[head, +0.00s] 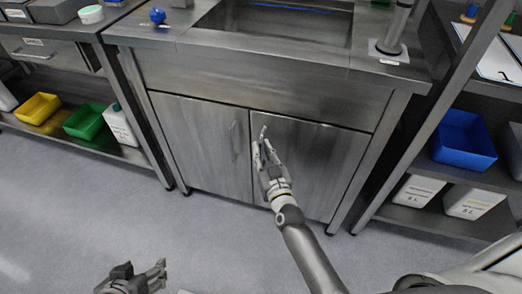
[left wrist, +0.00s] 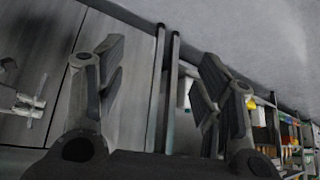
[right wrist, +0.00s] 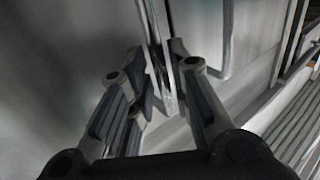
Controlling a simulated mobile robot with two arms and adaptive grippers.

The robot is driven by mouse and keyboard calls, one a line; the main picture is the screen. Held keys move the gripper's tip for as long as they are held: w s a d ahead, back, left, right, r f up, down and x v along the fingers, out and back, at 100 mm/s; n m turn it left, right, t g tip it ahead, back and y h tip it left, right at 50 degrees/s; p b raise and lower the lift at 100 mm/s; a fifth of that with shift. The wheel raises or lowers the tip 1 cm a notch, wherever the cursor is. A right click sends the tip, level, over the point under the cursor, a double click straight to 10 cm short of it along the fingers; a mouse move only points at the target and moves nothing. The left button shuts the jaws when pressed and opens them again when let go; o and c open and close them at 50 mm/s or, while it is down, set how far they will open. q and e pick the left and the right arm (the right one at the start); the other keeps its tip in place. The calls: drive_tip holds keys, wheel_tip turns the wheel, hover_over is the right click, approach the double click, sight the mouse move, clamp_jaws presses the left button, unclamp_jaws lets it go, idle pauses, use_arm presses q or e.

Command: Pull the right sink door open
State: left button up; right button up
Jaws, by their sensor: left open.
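The right sink door (head: 318,165) is the right one of two steel cabinet doors under the sink and looks closed in the head view. Its bar handle (head: 262,134) stands upright near the middle seam. My right gripper (head: 263,148) is at this handle, fingers drawn close together. In the right wrist view a handle bar (right wrist: 154,30) runs down between the fingertips (right wrist: 166,62); the contact itself is partly hidden by the fingers. My left gripper (head: 146,272) is open and empty, low over the floor at the bottom left; its spread fingers show in the left wrist view (left wrist: 160,75).
The left sink door (head: 205,140), with its own handle (head: 233,134), is closed. Shelving with yellow (head: 38,108) and green bins (head: 88,121) stands left; a rack with a blue bin (head: 464,140) stands right. The floor (head: 205,230) before the doors is clear.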

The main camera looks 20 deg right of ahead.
drive_tip(key=shift+w, duration=0.75)
clamp_jaws()
